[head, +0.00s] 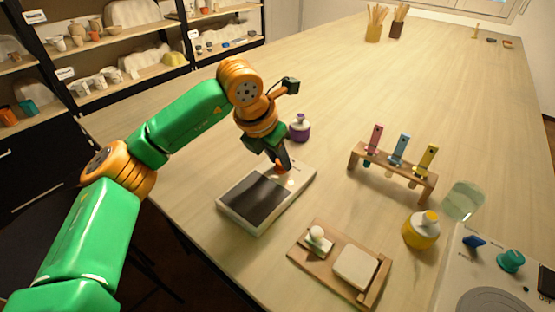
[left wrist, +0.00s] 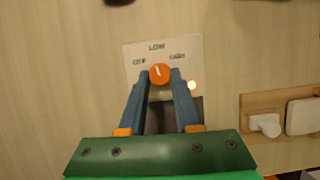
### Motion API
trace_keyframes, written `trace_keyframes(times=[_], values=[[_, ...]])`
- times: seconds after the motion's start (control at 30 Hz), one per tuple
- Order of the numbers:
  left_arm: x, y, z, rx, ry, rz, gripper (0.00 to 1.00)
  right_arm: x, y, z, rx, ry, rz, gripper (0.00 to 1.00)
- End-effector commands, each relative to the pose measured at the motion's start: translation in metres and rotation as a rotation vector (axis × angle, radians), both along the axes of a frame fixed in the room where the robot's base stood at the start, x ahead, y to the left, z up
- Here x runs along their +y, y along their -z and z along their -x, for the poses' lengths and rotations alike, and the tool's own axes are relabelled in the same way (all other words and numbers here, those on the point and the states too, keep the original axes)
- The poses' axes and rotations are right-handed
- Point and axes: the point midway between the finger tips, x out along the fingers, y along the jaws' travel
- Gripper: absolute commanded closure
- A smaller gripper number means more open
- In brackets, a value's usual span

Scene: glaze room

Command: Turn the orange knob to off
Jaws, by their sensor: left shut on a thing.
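The orange knob (head: 281,167) sits on the white end of a flat device (head: 230,199) with a dark top plate. In the left wrist view the knob (left wrist: 160,74) has a pale pointer mark aimed about at the word LOW, with another label on each side, the left one seeming to read OFF. A small light glows beside the knob. My left gripper (head: 281,163) reaches down over the device, its fingertips (left wrist: 160,75) shut on the knob's two sides. My right gripper is in neither view.
A rack of coloured tubes (head: 393,170) and a yellow bottle (head: 421,230) stand farther right. The table behind is mostly clear.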

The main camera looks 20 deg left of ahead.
Motion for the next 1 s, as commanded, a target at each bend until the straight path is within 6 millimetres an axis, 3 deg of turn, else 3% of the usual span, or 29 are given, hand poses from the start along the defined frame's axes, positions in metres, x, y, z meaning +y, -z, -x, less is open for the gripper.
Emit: trace_keyframes(times=[0.4,1.0], values=[[-0.004,0.001,0.0,-0.006,-0.389,0.002,1.0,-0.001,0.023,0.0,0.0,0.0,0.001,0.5],[-0.006,-0.001,-0.001,-0.006,-0.787,0.002,1.0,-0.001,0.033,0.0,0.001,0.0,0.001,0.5]])
